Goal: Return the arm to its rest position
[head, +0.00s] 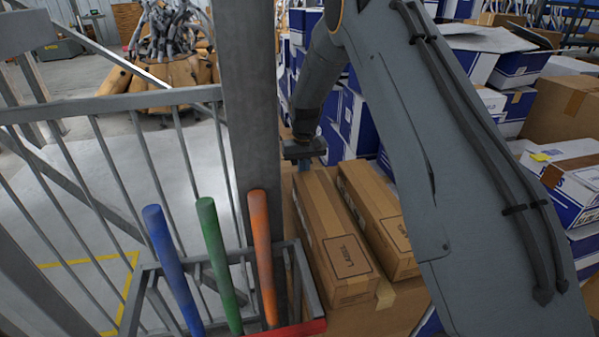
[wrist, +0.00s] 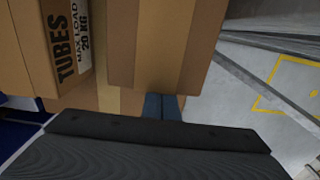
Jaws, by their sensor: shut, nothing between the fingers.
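My gripper (head: 305,165) is at the end of my arm, over the far end of the cardboard boxes in the head view. In the wrist view the blue-grey fingertips (wrist: 161,107) are together with nothing between them, close to the edge of a cardboard box (wrist: 160,45). I cannot tell whether they touch it. My arm rises from the gripper and crosses the right half of the head view, hiding part of the boxes behind.
Two long cardboard boxes (head: 335,240) (head: 380,215) lie side by side below the gripper. A rack (head: 290,330) holds blue (head: 172,265), green (head: 220,265) and orange (head: 262,255) tubes beside a grey post (head: 252,100). Blue-and-white boxes (head: 520,68) crowd the right.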

